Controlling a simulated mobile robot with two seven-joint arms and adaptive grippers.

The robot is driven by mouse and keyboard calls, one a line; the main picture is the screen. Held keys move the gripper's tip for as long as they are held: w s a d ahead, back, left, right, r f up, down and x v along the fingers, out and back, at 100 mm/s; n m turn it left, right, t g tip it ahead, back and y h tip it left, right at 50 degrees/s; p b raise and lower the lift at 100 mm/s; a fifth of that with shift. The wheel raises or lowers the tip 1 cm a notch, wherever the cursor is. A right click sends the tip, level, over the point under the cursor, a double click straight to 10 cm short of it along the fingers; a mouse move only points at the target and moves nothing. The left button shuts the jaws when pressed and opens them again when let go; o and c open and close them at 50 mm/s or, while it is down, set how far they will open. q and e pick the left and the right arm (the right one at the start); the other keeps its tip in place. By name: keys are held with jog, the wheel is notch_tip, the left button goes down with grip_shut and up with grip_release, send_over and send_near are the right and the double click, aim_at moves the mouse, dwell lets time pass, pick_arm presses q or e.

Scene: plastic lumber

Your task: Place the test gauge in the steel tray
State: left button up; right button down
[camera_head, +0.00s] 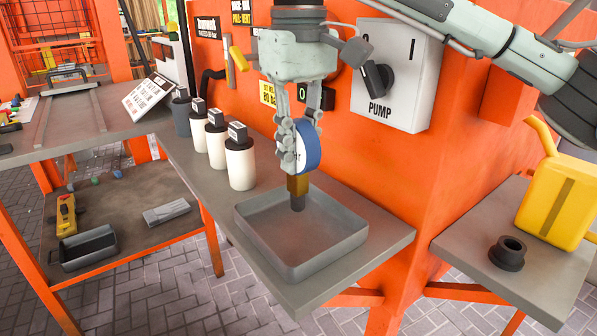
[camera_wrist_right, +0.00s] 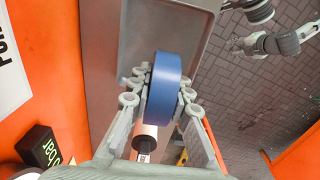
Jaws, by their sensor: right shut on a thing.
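The test gauge (camera_head: 310,146) has a round blue body, a pale face and a brass stem with a dark tip. My right gripper (camera_head: 298,150) is shut on its body and holds it upright, stem down, over the inside of the steel tray (camera_head: 335,257). I cannot tell whether the stem tip touches the tray floor. In the right wrist view the blue gauge (camera_wrist_right: 165,88) sits between the two fingers. The tray is grey, shallow and otherwise empty. My left gripper (camera_wrist_right: 245,46) shows small at the upper right of the wrist view; its fingers are unclear.
Several black-topped white canisters (camera_head: 240,160) stand in a row left of the tray on the grey shelf (camera_head: 386,240). A pump switch box (camera_head: 398,75) is on the orange wall behind. A yellow jug (camera_head: 560,200) and black ring (camera_head: 508,253) stand on the right shelf.

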aim_at(299, 174)
notch_tip(299, 174, down, 4)
jog(key=shift+r, duration=0.2)
jog(key=shift+f, duration=0.1)
jog(key=c, duration=1.8)
grip_release()
jog(key=shift+f, duration=0.1)
jog(key=shift+c, duration=0.2)
jog(key=o, duration=0.4)
